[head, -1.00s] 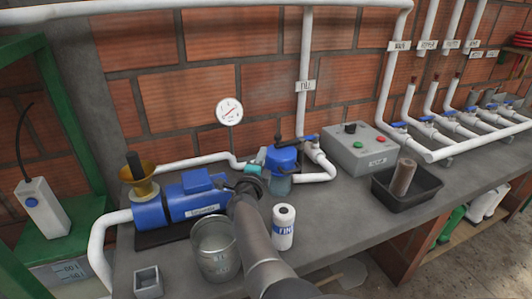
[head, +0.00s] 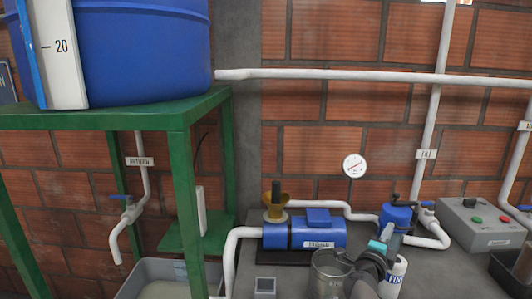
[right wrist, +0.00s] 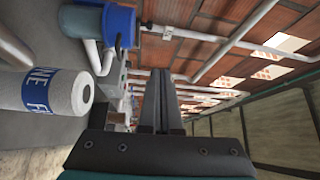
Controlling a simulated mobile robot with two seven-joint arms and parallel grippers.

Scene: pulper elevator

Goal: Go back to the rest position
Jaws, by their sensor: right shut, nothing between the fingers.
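My right gripper (head: 388,233) is low at the right in the head view, in front of the blue filter housing (head: 397,214). It is raised over the bench beside the white FINE cartridge (head: 396,278). In the right wrist view its two fingers (right wrist: 160,100) lie together, shut and empty. The FINE cartridge (right wrist: 60,88) shows at the left there, apart from the fingers. My right forearm partly hides the metal bucket (head: 326,275). My left gripper is in neither view.
A blue pump (head: 305,235) with a brass funnel stands on the grey bench. A grey control box (head: 478,222) is at right. A green stand (head: 178,118) with a large blue tank (head: 140,50) rises at left. White pipes (head: 340,75) run along the brick wall.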

